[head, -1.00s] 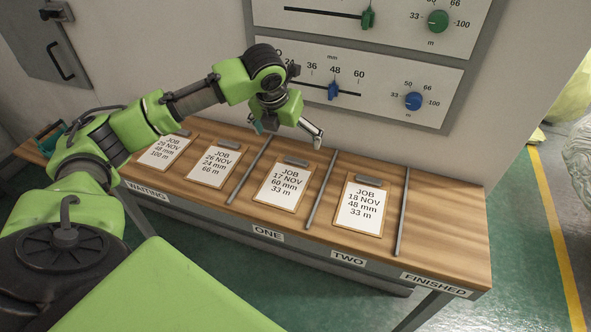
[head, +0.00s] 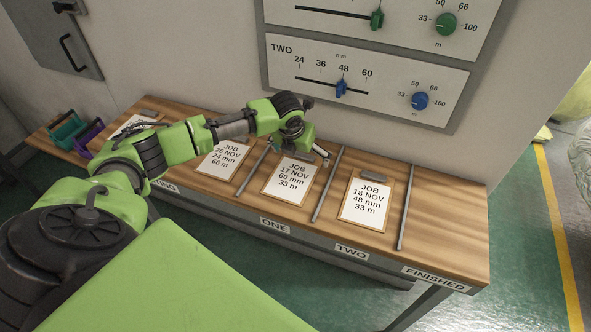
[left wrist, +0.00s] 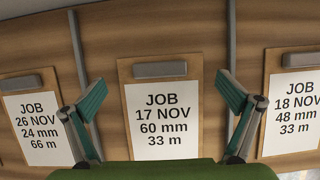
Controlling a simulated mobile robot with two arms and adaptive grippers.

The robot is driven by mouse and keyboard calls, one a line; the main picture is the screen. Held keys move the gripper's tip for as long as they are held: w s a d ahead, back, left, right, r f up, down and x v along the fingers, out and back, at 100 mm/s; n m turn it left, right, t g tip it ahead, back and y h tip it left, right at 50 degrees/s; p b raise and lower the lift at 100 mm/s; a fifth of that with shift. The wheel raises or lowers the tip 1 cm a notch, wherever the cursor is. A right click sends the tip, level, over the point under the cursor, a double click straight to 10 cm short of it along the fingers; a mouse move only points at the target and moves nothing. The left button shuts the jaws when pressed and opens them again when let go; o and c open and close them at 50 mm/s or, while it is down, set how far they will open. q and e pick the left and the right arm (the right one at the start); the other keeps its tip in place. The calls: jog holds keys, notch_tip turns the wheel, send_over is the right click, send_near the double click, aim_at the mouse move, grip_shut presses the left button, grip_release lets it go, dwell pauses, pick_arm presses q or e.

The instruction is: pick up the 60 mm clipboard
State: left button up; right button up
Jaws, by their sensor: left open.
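The 60 mm clipboard (head: 289,180), marked JOB 17 NOV 60 mm 33 m, lies flat on the wooden bench in the section labelled ONE. It also shows in the left wrist view (left wrist: 163,122), upright in the picture, with its grey clip (left wrist: 160,69) at the top. My left gripper (head: 300,150) is open above the clip end of this clipboard. In the left wrist view its two fingers (left wrist: 160,95) stand on either side of the clipboard, with nothing between them held. The gripper hides part of the clip in the head view. My right gripper is not in view.
The 48 mm clipboard (head: 365,203) lies to the right in section TWO, and the 24 mm clipboard (head: 221,160) to the left. Thin metal dividers (head: 328,185) separate the sections. A panel with sliders (head: 365,80) is on the wall behind. The bench's right end (head: 450,220) is clear.

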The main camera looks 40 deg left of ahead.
pick_arm(q)
jog(key=c, duration=2.1)
jog(key=shift+r, duration=0.15)
